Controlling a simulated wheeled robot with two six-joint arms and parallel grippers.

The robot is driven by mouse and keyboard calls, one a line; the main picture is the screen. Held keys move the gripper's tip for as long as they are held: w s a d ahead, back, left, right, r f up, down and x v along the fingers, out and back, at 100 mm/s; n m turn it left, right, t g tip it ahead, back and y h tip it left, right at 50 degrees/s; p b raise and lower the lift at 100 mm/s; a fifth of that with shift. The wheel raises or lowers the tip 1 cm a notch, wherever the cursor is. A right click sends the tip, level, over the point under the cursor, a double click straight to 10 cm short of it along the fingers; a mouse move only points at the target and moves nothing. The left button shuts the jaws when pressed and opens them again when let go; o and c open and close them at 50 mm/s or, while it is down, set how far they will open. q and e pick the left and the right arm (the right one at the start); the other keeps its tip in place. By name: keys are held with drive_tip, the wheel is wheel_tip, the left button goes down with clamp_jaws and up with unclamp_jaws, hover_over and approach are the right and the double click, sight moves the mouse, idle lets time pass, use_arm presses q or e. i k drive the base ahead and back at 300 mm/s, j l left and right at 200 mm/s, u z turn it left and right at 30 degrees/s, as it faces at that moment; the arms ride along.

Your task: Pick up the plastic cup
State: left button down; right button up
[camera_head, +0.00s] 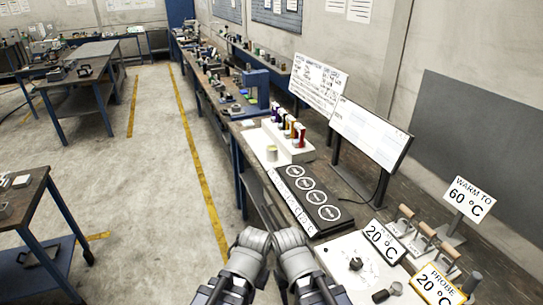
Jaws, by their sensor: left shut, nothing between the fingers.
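A small pale yellow cup-like container (271,153) stands on the white surface at the near end of the long bench. It is the only cup-like thing I can make out, and I cannot tell if it is plastic. My left gripper (264,210) is low in the middle of the view, beside the bench edge. It is shut and empty, well short of the container. My right arm comes up beside the left one, close to it. Its fingers cannot be made out clearly.
A dark panel with several round pads (307,192) lies before the container. A white rack with coloured vials (290,138) stands behind it. Signs reading 20 °C (381,241) and 60 °C (466,198) stand to the right. Open floor (150,190) lies left.

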sight(272, 153)
drive_tip(key=i+j+u, duration=0.2)
drive_tip(key=i, duration=0.3)
drive_tip(key=i+j+u, duration=0.2)
drive_tip(key=i, duration=0.3)
drive_tip(key=i+j+u, duration=0.2)
drive_tip(key=i, duration=0.3)
drive_tip(key=l, duration=0.1)
